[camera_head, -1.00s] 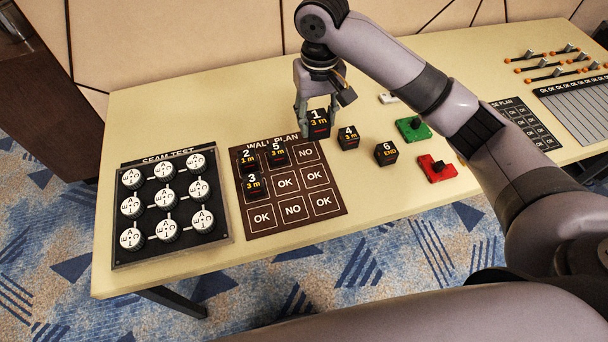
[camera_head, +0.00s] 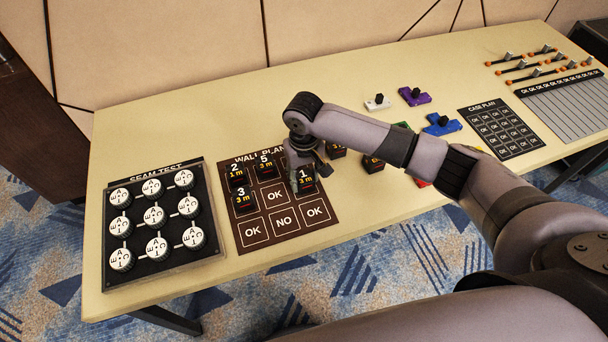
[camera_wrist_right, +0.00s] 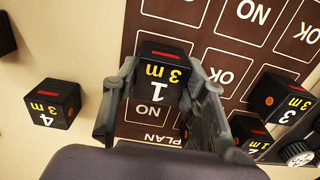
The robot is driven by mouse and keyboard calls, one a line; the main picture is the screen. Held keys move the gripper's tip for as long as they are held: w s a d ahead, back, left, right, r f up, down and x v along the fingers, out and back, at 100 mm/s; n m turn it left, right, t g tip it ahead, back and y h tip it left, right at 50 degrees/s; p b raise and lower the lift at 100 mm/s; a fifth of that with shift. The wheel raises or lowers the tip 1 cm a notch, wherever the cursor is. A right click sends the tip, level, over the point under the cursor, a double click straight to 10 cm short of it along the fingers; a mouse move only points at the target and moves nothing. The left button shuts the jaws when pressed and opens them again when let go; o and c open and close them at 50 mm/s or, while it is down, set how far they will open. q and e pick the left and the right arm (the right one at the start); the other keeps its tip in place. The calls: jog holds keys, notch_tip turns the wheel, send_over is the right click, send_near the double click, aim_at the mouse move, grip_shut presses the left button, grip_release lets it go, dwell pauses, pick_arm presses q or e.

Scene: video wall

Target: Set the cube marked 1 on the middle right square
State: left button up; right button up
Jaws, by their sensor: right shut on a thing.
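The black cube marked 1 (camera_head: 304,180) is between the fingers of my right gripper (camera_head: 301,172), over the middle right square of the brown wall plan board (camera_head: 262,242). In the right wrist view the cube (camera_wrist_right: 163,75) sits between both fingers of the right gripper (camera_wrist_right: 165,88), which are shut on it. It covers most of that square; the NO square shows beside it, toward the wrist. I cannot tell whether the cube touches the board. My left gripper is not in view.
Cubes 2 (camera_head: 237,175), 5 (camera_head: 265,166) and 3 (camera_head: 244,201) stand on the board's left and top squares. Cube 4 (camera_wrist_right: 52,103) and cube 6 (camera_head: 372,164) are off the board to the right. The seam test panel (camera_head: 208,255) lies left. Coloured pieces lie further right.

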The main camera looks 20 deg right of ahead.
aim_at(304, 176)
jog(key=shift+f, duration=0.1)
jog(key=o, duration=1.2)
notch_tip(304, 176, up, 12)
jog(key=shift+r, duration=0.15)
